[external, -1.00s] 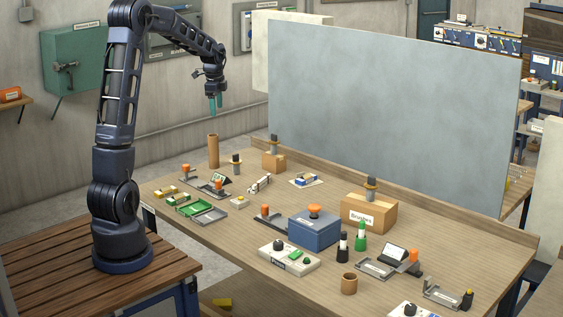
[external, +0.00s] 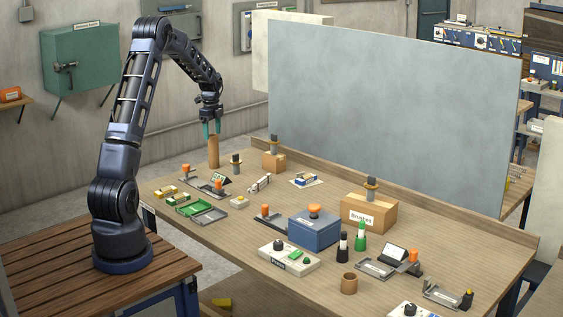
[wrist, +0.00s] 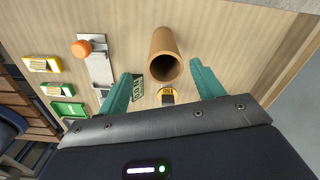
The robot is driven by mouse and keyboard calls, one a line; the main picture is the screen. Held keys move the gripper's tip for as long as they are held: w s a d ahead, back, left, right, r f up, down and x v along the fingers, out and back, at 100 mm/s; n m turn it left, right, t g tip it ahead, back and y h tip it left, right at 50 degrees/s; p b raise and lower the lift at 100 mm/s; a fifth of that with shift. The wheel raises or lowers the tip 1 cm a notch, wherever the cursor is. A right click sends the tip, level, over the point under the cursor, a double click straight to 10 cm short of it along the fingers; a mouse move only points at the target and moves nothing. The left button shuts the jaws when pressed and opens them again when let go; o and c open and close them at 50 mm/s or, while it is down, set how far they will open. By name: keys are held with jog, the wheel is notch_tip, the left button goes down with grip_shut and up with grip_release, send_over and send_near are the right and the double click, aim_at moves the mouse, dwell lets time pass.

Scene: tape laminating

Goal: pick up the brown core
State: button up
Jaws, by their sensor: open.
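The brown core (external: 213,153) is a tall hollow tube standing upright near the back left of the wooden table. In the wrist view the brown core (wrist: 163,45) shows its dark open end between and beyond the two teal fingers. My gripper (external: 211,130) is open and points down, with its fingertips at about the tube's top edge. In the wrist view my gripper (wrist: 160,74) has one finger on each side of the tube, with gaps showing. I cannot tell how far down the fingers reach.
A stamp-like tool (external: 236,163) and an orange-knobbed metal holder (external: 218,187) stand close to the tube. A cardboard box (external: 273,161) is to its right. A short brown cup (external: 349,284) is at the table's front. A large grey panel (external: 390,110) rises behind the table.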

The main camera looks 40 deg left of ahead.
aim_at(213, 145)
jog(key=f, duration=0.7)
jog(key=shift+w+a+f, duration=0.1)
jog(key=shift+w+a, duration=0.15)
jog(key=shift+w, duration=0.05)
jog(key=c, duration=1.1)
